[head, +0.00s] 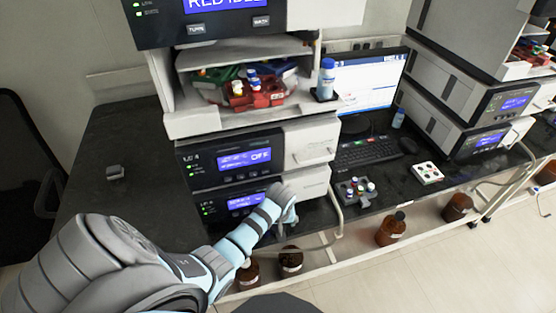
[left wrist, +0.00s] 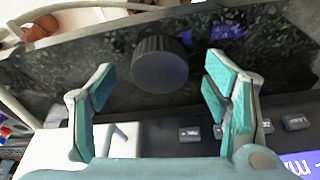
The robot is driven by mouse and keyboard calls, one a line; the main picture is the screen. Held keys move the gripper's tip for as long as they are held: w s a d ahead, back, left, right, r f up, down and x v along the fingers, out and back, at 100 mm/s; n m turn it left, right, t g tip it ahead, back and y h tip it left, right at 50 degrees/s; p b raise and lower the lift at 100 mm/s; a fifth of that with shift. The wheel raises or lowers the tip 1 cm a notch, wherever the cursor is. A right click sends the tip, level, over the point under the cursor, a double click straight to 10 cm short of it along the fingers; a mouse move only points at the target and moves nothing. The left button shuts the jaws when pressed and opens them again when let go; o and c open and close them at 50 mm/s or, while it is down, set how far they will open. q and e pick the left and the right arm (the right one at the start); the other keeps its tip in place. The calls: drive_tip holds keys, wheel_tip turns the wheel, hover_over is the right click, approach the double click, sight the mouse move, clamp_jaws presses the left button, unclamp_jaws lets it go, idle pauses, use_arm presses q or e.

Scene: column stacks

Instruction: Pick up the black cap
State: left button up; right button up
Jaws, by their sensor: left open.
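The black cap (left wrist: 160,64) shows in the left wrist view, a round ribbed cap on the dark speckled bench top (left wrist: 125,60). My left gripper (left wrist: 158,72) is open, with teal pads on either side of the cap. The cap lies between and slightly beyond the fingertips, and I see no contact. In the head view my left gripper (head: 287,213) is low in front of the lower instrument. I cannot make out the cap there; my arm and hand seem to hide it. My right gripper is in neither view.
The stacked instruments (head: 245,158) stand just behind my left gripper. A metal rail (head: 338,215) runs along the bench front. Brown bottles (head: 390,230) stand below. To the right are a keyboard (head: 368,152) and a small rack of vials (head: 357,191). The left bench is mostly clear.

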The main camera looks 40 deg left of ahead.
use_arm(q)
drive_tip(key=shift+w+a+f, duration=0.1)
drive_tip(key=shift+f, duration=0.4)
drive_tip(key=shift+r, duration=0.1)
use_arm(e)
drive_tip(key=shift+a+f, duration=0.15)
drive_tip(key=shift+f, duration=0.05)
use_arm(q)
drive_tip(key=c, duration=0.8)
drive_tip(key=shift+c, duration=0.2)
drive_tip(key=shift+r, duration=0.1)
wheel_tip(320, 180, up, 18)
drive_tip(key=p, duration=0.4)
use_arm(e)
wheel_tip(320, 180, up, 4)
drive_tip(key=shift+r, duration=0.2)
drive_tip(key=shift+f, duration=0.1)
